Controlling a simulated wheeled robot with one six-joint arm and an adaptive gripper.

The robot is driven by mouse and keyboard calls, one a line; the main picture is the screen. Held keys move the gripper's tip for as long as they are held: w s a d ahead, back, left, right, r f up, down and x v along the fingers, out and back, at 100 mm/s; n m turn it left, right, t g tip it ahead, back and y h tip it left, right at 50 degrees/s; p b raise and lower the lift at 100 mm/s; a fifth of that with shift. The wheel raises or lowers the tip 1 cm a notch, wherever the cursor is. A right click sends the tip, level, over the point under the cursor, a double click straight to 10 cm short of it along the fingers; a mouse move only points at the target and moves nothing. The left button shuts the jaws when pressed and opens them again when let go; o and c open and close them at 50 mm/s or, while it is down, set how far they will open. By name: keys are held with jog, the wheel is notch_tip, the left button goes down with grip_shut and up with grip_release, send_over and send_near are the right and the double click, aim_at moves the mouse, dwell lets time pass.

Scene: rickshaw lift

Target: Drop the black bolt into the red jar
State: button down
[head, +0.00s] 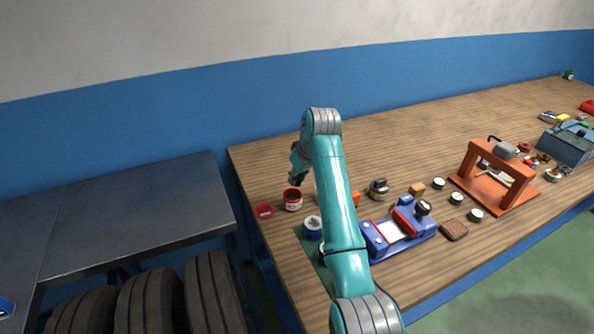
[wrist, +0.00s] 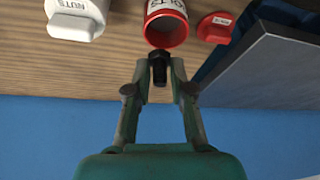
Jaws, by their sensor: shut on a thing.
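The black bolt (wrist: 158,66) is held between my gripper's fingertips in the wrist view. My gripper (wrist: 159,75) is shut on it. The red jar (wrist: 167,28) is open, and the bolt shows just in front of its mouth in that view. In the head view the red jar (head: 292,200) stands near the left end of the wooden bench, and my gripper (head: 296,180) is just above it. The bolt cannot be made out in the head view. I cannot tell whether the bolt's tip is inside the rim.
A red lid (head: 263,210) lies left of the jar; it also shows in the wrist view (wrist: 215,27). A white jar marked NUTS (wrist: 76,19) stands on the other side. A blue jar (head: 313,227), a blue vise-like fixture (head: 399,235) and an orange press (head: 495,175) share the bench (head: 430,140).

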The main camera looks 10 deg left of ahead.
jog(key=c, duration=0.9)
grip_release()
jog(key=shift+c, duration=0.2)
jog(key=v, duration=1.2)
